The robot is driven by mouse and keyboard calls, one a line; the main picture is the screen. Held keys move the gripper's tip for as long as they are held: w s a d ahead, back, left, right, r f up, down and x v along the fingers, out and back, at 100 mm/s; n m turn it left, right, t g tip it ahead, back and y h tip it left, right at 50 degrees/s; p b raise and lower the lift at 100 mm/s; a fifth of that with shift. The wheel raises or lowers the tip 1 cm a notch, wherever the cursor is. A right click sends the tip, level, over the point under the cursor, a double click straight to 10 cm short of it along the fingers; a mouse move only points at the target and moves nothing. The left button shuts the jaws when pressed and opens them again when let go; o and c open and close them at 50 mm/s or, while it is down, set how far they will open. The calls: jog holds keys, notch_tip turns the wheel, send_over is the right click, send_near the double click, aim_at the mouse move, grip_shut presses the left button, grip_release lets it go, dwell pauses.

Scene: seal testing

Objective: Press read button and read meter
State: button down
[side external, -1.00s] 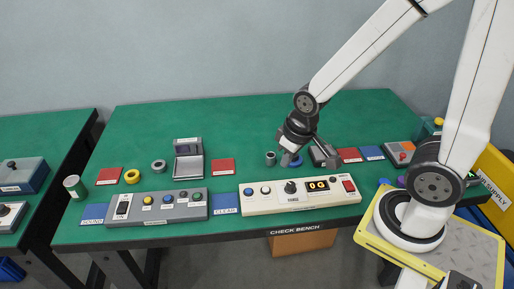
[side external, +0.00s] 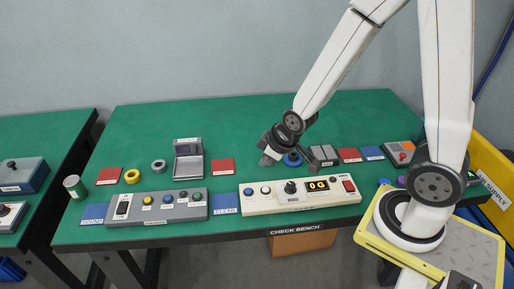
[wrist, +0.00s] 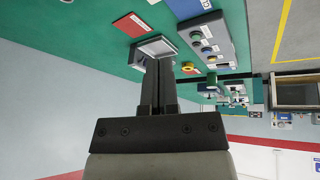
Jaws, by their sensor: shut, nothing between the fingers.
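The cream panel (side external: 300,204) lies along the front edge of the green bench. The button labels are too small to read. My gripper (side external: 267,156) is above the bench behind this panel, apart from it, near a blue ring (side external: 292,160). In the wrist view my gripper's fingers (wrist: 157,70) are together and empty.
A grey panel (side external: 156,207) with several buttons lies left of the cream one; it also shows in the wrist view (wrist: 205,40). An open-lidded grey device (side external: 188,165), red card (side external: 222,166) and yellow ring (side external: 132,176) lie behind it.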

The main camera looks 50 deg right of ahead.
aim_at(251, 191)
jog(key=w+f+n+t, duration=0.3)
jog(key=w+f+n, duration=0.1)
jog(key=w, duration=0.1)
jog(key=shift+w+d+n+t+h, duration=0.25)
jog(key=shift+d+n+t+h, duration=0.05)
jog(key=shift+n+t, duration=0.1)
jog(key=shift+f, duration=0.15)
jog(key=shift+f, duration=4.25)
jog(key=shift+f, duration=0.8)
jog(key=shift+r, duration=0.1)
dwell(0.5)
jog(key=shift+r, duration=0.7)
